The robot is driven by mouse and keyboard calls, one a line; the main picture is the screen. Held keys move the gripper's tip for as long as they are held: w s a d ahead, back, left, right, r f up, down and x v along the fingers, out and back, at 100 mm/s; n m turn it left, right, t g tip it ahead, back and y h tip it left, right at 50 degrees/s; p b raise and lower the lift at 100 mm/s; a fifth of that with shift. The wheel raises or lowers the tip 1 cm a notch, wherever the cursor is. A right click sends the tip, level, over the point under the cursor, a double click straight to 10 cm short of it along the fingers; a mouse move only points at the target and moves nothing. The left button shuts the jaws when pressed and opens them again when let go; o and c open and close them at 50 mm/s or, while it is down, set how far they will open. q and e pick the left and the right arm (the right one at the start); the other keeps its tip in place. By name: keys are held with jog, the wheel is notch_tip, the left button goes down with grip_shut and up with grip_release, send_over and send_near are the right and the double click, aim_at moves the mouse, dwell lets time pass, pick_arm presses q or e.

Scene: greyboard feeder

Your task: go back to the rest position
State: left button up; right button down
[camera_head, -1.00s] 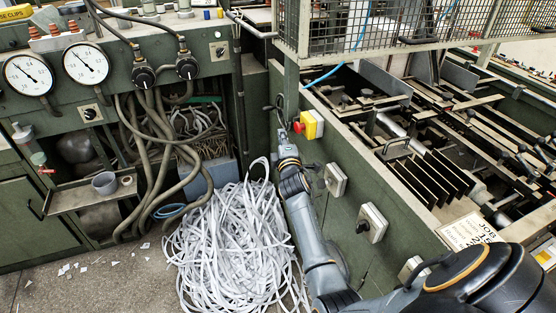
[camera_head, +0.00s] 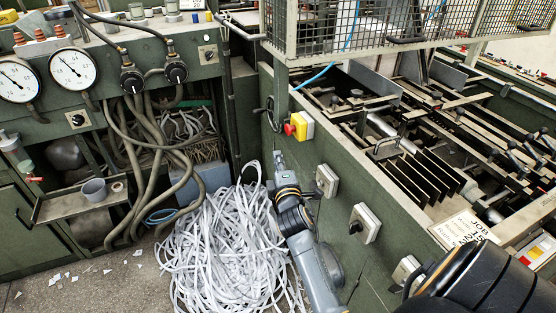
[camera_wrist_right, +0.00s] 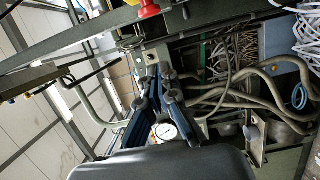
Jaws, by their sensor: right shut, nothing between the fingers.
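My right arm reaches in from the lower right of the head view. Its gripper (camera_head: 279,166) points away from me, in front of the green machine panel, below and left of the red button (camera_head: 289,129) on its yellow box. I cannot tell the exact gap to the panel. In the right wrist view the dark fingers (camera_wrist_right: 163,78) are shut together with nothing between them. The red button shows at the top of that view (camera_wrist_right: 148,10). My left gripper is in neither view.
A heap of white paper strips (camera_head: 225,250) lies on the floor left of my arm. The green machine (camera_head: 345,185) with switch boxes stands close on the right. A wire mesh guard (camera_head: 385,25) hangs above it. Hoses (camera_head: 150,150) and a grey cup (camera_head: 95,190) are at left.

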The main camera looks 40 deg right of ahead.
dwell(0.3)
jog(key=s+a+f+m+g+y, duration=0.15)
jog(key=s+a+f, duration=0.25)
jog(key=f, duration=0.8)
jog(key=s+a+f+m+g+y, duration=0.1)
jog(key=s+a+f+g+y, duration=0.25)
jog(key=f, duration=0.75)
jog(key=s+a+f+m+g+y, duration=0.1)
jog(key=s+a+f, duration=0.3)
jog(key=f, duration=0.8)
jog(key=s+a+f+m+g+y, duration=0.1)
jog(key=s+a+f+m+g, duration=0.15)
jog(key=s+f, duration=0.6)
jog(key=s+a+f+m+g+y, duration=0.1)
jog(key=s+a+f+g, duration=0.2)
jog(key=s+f, duration=0.55)
jog(key=s+f+m+g, duration=0.1)
jog(key=s+f, duration=0.1)
jog(key=s, duration=0.8)
jog(key=s+f+m+g, duration=0.2)
jog(key=s, duration=0.9)
jog(key=shift+s+f, duration=0.15)
jog(key=shift+s, duration=0.1)
jog(key=shift+d+g, duration=0.1)
jog(key=shift+g, duration=0.15)
